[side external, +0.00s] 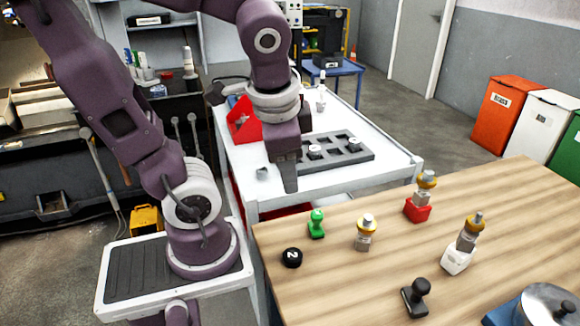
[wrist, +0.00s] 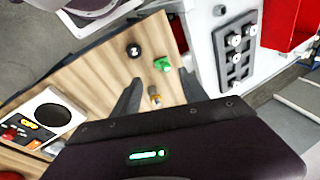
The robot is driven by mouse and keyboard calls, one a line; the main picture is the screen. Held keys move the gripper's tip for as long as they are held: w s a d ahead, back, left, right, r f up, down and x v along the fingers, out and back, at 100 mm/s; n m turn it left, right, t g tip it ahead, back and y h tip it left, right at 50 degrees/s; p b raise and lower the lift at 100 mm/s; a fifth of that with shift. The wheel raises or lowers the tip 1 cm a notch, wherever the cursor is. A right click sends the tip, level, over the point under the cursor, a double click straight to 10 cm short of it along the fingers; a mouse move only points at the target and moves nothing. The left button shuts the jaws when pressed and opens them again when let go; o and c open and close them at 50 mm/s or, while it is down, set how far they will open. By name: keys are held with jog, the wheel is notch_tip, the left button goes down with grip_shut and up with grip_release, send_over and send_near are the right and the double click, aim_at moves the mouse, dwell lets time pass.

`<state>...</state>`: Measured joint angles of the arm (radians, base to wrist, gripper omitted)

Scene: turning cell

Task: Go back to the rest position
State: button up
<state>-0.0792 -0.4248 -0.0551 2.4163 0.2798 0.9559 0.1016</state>
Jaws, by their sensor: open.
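My gripper (side external: 285,178) points down in the side view, above the near edge of the white bench and close to the wooden table's back left corner. Only part of its fingers shows there. In the wrist view, its two dark fingers (wrist: 160,80) are spread apart with nothing held between them. The green piece (wrist: 162,64) and a yellow-topped piece (wrist: 155,100) show between and beyond the fingers, on the table below. My arm is bent over from the left in the side view.
The wooden table (side external: 330,285) holds a black numbered disc (side external: 291,257), a green piece (side external: 317,223), several yellow-topped pieces and a black knobbed piece (side external: 415,298). A grey tray (side external: 352,157) with light round parts and a red holder (side external: 243,122) stand on the white bench (side external: 385,178).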

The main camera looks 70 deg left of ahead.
jog(key=s+d+r+n+t+h, duration=0.1)
jog(key=d+r+n+t+h, duration=0.1)
jog(key=d, duration=0.4)
jog(key=shift+s+r+t+h, duration=0.3)
jog(key=shift+r+t+h, duration=0.2)
jog(key=shift+r+t, duration=0.15)
